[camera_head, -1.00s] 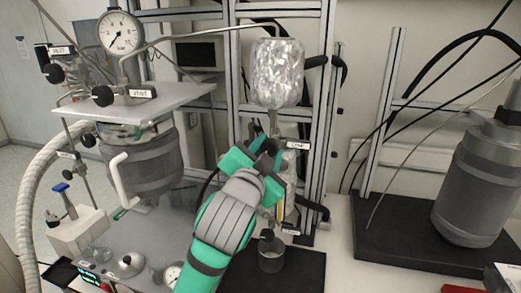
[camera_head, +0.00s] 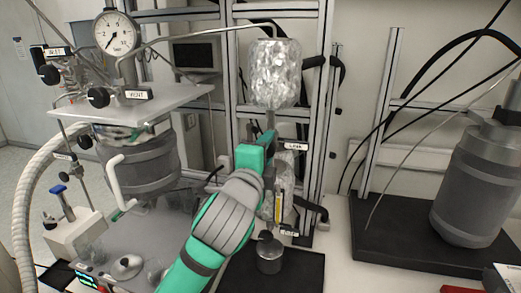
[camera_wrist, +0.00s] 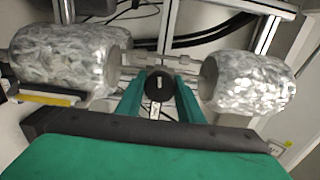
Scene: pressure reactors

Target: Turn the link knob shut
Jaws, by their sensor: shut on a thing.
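The link knob (camera_wrist: 158,86) is a round black knob in the middle of the wrist view, on the thin line between two foil-wrapped vessels. My gripper (camera_wrist: 161,92) has one green finger on each side of the knob and is shut on it. A small white tag (camera_wrist: 154,112) hangs just below the knob between the fingers. In the head view my gripper (camera_head: 266,148) is at the line under the upper foil vessel (camera_head: 275,74), and it hides the knob there. The link label (camera_head: 296,147) shows just to its right.
The lower foil vessel (camera_wrist: 70,60) is close beside my gripper. Metal frame posts (camera_head: 325,120) stand behind. The reactor with a gauge (camera_head: 116,35) is at left, a grey canister (camera_head: 470,190) at right.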

